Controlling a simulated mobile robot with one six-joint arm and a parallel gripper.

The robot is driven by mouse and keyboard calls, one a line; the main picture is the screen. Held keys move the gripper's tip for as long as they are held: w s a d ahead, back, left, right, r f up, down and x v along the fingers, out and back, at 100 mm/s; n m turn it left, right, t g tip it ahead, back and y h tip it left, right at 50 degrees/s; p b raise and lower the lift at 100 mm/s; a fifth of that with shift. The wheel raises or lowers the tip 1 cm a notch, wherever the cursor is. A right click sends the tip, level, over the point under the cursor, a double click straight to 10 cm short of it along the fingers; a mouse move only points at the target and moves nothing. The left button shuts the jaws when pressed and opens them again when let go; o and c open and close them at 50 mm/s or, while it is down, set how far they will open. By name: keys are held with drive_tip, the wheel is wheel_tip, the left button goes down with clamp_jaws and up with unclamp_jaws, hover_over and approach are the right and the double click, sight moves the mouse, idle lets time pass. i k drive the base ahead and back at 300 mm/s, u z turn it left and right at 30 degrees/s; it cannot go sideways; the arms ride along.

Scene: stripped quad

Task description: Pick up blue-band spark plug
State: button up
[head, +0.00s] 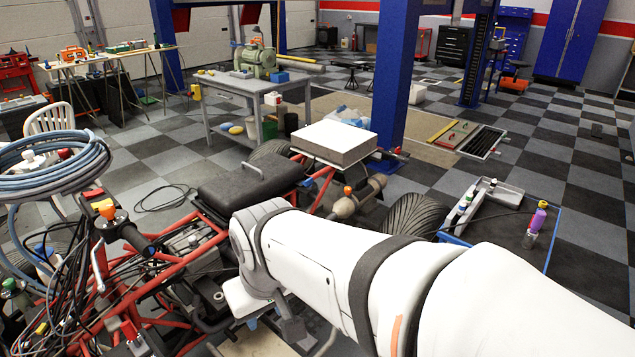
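I cannot make out a blue-band spark plug in the head view; it is hidden or too small to tell. My white arm crosses the lower right and bends down over the stripped quad's red frame (205,248). My gripper is at the low end of the arm, largely hidden behind my own links near the bottom middle. Its fingertips do not show clearly, so I cannot tell whether it is open or shut or holds anything. The arm covers part of the quad.
Cables and a blue hose coil (40,160) crowd the left. A black seat (250,187) and a pale box (333,141) top the quad. A workbench (247,88) stands behind; checkered floor lies open at right.

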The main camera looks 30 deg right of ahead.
sight(460, 212)
drive_tip(key=k, duration=1.1)
drive_tip(key=z, duration=0.45)
drive_tip(key=i, duration=0.55)
drive_tip(key=z, duration=0.9)
drive_tip(key=i, duration=1.6)
drive_tip(key=z, duration=0.85)
drive_tip(key=i, duration=0.45)
drive_tip(key=z, duration=0.1)
drive_tip(key=k, duration=0.8)
drive_tip(key=z, duration=0.2)
drive_tip(key=i, duration=0.8)
drive_tip(key=u, duration=0.05)
